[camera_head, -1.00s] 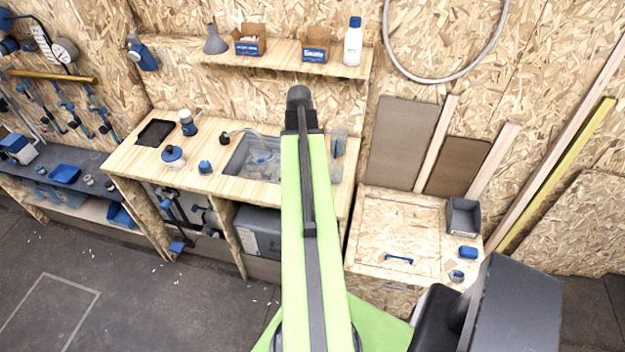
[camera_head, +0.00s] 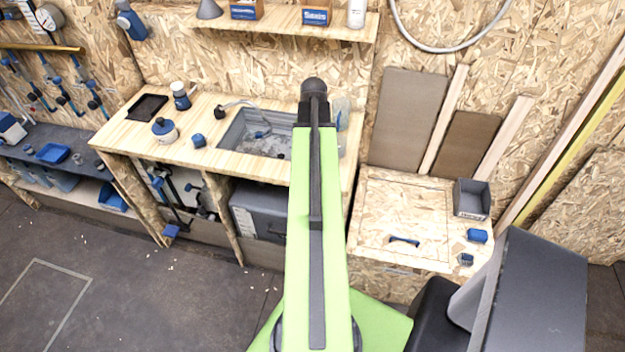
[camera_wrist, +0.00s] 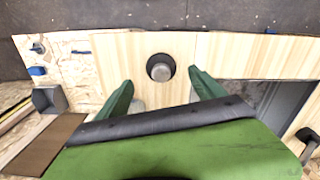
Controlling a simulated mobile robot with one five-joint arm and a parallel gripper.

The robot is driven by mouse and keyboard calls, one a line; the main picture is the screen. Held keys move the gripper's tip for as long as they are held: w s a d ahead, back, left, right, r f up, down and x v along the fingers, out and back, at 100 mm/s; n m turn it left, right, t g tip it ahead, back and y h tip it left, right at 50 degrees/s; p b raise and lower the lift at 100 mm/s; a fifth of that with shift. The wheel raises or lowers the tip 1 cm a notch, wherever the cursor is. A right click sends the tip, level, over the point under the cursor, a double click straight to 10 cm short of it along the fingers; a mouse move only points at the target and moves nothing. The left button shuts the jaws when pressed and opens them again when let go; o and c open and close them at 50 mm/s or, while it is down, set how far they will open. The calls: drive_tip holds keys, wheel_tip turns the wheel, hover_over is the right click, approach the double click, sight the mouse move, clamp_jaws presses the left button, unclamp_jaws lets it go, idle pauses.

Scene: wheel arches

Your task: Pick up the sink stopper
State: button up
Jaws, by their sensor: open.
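The sink stopper (camera_wrist: 160,68), a round grey knob on a wider black disc, sits on the light wooden counter (camera_wrist: 128,55) in the wrist view. My gripper (camera_wrist: 161,79) is open, with one green finger on each side of the picture. The stopper shows between and just beyond the fingertips, apart from both. In the head view my arm hides the stopper, and my fingers do not show there.
The sink basin (camera_head: 252,135) lies left of my arm. Clear glassware (camera_head: 342,118) stands partly hidden just right of it. A blue-lidded jar (camera_head: 165,131) and a dark tray (camera_head: 147,107) stand further left. The lower bench (camera_head: 375,205) is at right.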

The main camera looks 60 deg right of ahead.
drive_tip(key=shift+f, duration=0.25)
wheel_tip(320, 180, down, 5)
drive_tip(key=b, duration=0.5)
drive_tip(key=shift+f, duration=0.2)
drive_tip(key=shift+r, duration=0.2)
drive_tip(key=c, duration=1.5)
wheel_tip(320, 180, up, 10)
drive_tip(key=p, duration=1)
drive_tip(key=shift+r, duration=0.15)
drive_tip(key=shift+f, duration=0.3)
